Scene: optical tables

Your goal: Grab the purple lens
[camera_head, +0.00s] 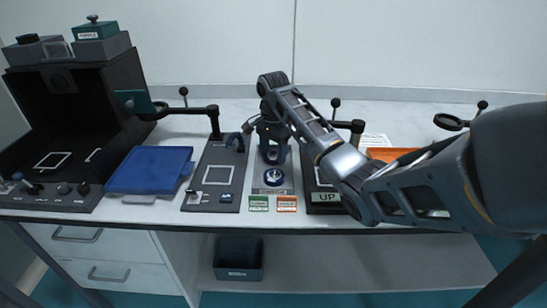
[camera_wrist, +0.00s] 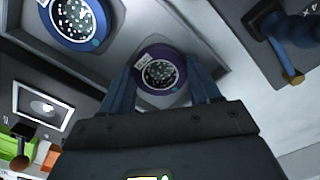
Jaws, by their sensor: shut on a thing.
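The purple lens (camera_wrist: 160,72) shows in the wrist view as a dark purple ring with a speckled centre and a small white label on its rim. My gripper (camera_wrist: 163,80) is shut on it, with one blue finger on each side. In the head view my gripper (camera_head: 272,152) points down over the back of a narrow grey tray, and it hides the purple lens there. I cannot tell whether the lens still touches the tray. A blue-rimmed lens (camera_head: 273,177) lies in the tray's front slot, and it also shows in the wrist view (camera_wrist: 76,20).
A dark panel (camera_head: 219,171) stands left of the tray, and another panel marked UP (camera_head: 327,197) is at its right. Black posts with side arms stand behind.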

